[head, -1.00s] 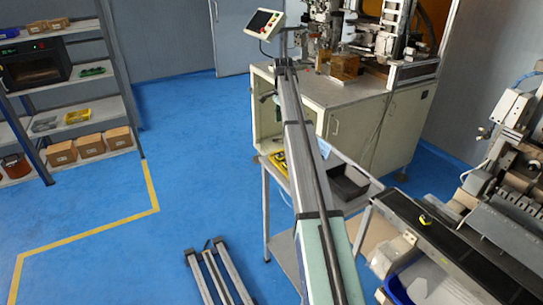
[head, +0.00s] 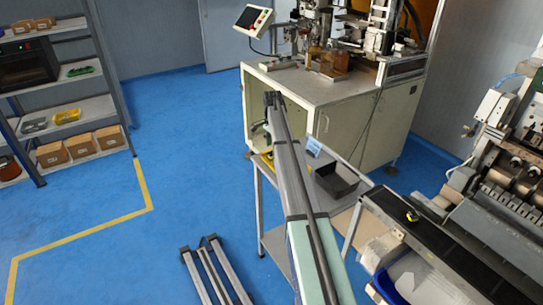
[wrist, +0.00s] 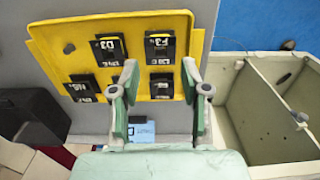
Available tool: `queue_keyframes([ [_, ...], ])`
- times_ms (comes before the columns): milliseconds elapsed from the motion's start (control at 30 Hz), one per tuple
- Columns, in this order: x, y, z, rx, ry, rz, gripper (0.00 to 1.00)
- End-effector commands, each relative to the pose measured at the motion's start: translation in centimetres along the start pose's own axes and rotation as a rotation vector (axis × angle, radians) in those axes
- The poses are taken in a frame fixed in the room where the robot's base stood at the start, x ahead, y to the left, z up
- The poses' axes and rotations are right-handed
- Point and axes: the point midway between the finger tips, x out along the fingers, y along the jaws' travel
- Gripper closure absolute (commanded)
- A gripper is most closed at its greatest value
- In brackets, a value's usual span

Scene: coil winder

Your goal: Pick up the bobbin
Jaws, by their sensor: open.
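In the wrist view a yellow tray (wrist: 50,38) holds several small black blocks with white lettering; these may be bobbins, but I cannot tell for sure. My gripper (wrist: 159,66) is open above the tray's near side, its fingers apart and empty. One black block (wrist: 161,87) shows between the fingers, nearer the right one. Whether it is below the fingertips or level with them is unclear. In the head view the tray is mostly hidden by my arm, and my gripper is hard to make out.
A black bin (head: 337,182) and a blue card (head: 314,146) sit on the grey side table; the card also shows in the wrist view (wrist: 142,131). The winder cabinet (head: 340,115) stands behind the table.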

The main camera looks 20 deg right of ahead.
Motion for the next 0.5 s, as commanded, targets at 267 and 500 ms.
queue_keyframes([
  [267,2.8,0.0,0.4,0.000,-0.001,0.003,0.54],
  [500,4.8,0.0,0.4,0.000,0.000,0.001,0.54],
])
